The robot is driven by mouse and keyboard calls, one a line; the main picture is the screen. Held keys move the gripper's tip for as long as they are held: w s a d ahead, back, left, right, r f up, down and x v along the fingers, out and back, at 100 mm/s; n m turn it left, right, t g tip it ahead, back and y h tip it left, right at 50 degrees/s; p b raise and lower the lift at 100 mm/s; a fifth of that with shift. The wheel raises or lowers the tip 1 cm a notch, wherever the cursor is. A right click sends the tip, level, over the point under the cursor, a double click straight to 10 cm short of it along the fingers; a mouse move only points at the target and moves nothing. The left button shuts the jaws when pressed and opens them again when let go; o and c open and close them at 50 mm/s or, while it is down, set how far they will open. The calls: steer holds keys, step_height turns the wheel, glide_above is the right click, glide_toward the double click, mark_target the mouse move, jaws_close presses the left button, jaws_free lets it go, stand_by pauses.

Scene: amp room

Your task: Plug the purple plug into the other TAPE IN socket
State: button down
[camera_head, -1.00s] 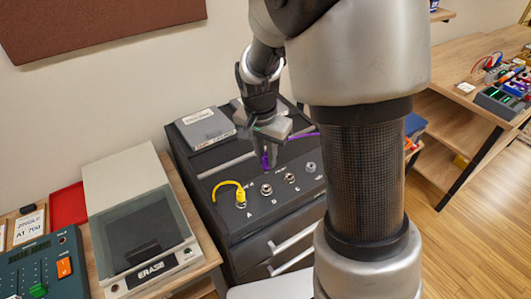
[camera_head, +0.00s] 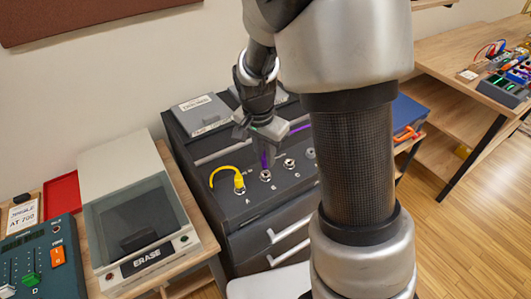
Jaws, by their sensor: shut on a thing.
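My gripper (camera_head: 264,137) is shut on the purple plug (camera_head: 264,159), which points down with its purple cable (camera_head: 299,128) running off to the right behind my arm. The plug's tip is just above or behind the bare socket (camera_head: 266,176) beside the yellow one; I cannot tell whether they touch. A yellow plug (camera_head: 239,183) with a looped yellow cable sits in the leftmost socket. Another bare socket (camera_head: 289,163) is to the right, and a further one (camera_head: 310,153) is partly hidden by my arm. The TAPE IN lettering is too small to read.
The sockets are on a dark cabinet (camera_head: 240,214) with drawers below. A grey labelled box (camera_head: 201,113) stands on its back. An ERASE unit (camera_head: 145,220) with a clear lid is at left. My arm column blocks the cabinet's right side. Wooden shelves (camera_head: 440,105) stand at right.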

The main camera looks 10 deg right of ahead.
steer(key=shift+f, duration=0.45)
steer(key=shift+f+b, duration=0.95)
steer(key=shift+f, duration=0.1)
stand_by(0.3)
steer(key=c, duration=1.6)
jaws_free()
steer(key=shift+r, duration=0.1)
steer(key=r+p, duration=0.1)
steer(key=r, duration=0.4)
steer(key=s+a+r, duration=0.1)
steer(key=r, duration=0.5)
steer(key=a+r+p, duration=0.1)
steer(key=r, duration=0.5)
steer(key=shift+s+r+p, duration=0.1)
steer(key=shift+s+p, duration=0.2)
steer(key=shift+s, duration=0.05)
